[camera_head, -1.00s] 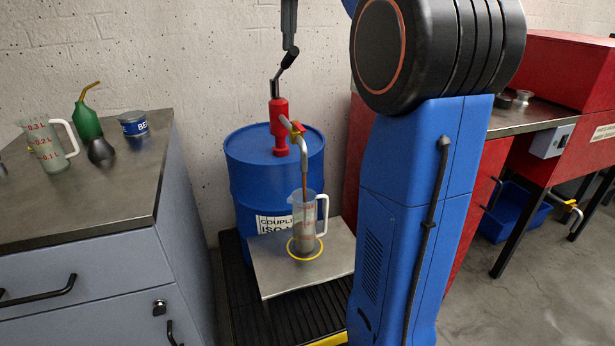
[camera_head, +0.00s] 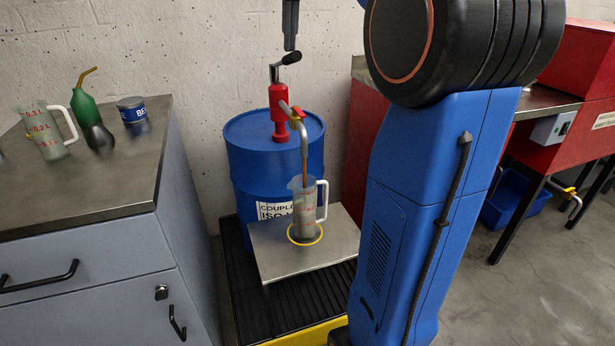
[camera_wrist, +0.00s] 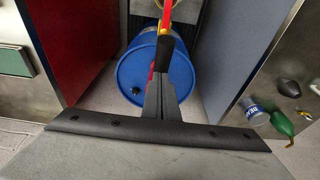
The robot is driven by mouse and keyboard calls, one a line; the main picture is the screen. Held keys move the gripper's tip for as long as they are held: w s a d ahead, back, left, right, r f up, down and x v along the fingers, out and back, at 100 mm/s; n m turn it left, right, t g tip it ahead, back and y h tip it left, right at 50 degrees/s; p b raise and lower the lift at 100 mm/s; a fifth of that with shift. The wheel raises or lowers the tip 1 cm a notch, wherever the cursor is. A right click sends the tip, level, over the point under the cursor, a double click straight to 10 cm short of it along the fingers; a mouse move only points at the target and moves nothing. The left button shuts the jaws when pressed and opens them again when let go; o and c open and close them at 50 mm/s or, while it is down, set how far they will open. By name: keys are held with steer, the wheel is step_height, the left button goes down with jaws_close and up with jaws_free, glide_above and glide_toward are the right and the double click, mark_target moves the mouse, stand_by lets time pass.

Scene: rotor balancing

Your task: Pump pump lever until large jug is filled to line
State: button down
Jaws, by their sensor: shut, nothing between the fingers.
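My gripper (camera_head: 290,44) is shut and empty, pointing down at the top of the head view. Its tips are just above the black grip of the pump lever (camera_head: 292,58); I cannot tell if they touch. In the wrist view the closed fingers (camera_wrist: 161,84) overlap the lever's black grip (camera_wrist: 173,58). The red pump (camera_head: 279,112) stands on a blue drum (camera_head: 262,165). Its curved spout lets a thin brown stream fall into a clear jug (camera_head: 304,207) with a white handle. The jug holds greyish-brown liquid. The line on it is too small to read.
The jug stands on a metal plate (camera_head: 275,262) inside a yellow ring. A left bench (camera_head: 90,195) holds another marked jug (camera_head: 44,132), a green oil can (camera_head: 86,108) and a blue tin (camera_head: 132,110). A red workbench (camera_head: 580,70) is at right.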

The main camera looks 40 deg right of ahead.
steer(key=shift+s+a+f, duration=0.1)
steer(key=shift+s+f, duration=0.15)
steer(key=shift+f, duration=0.8)
steer(key=shift+s+a+f, duration=0.1)
steer(key=shift+s+f, duration=0.15)
steer(key=shift+f, duration=0.8)
step_height(320, 180, up, 17)
steer(key=w, duration=0.2)
steer(key=shift+d, duration=0.35)
steer(key=shift+s, duration=0.1)
stand_by(0.8)
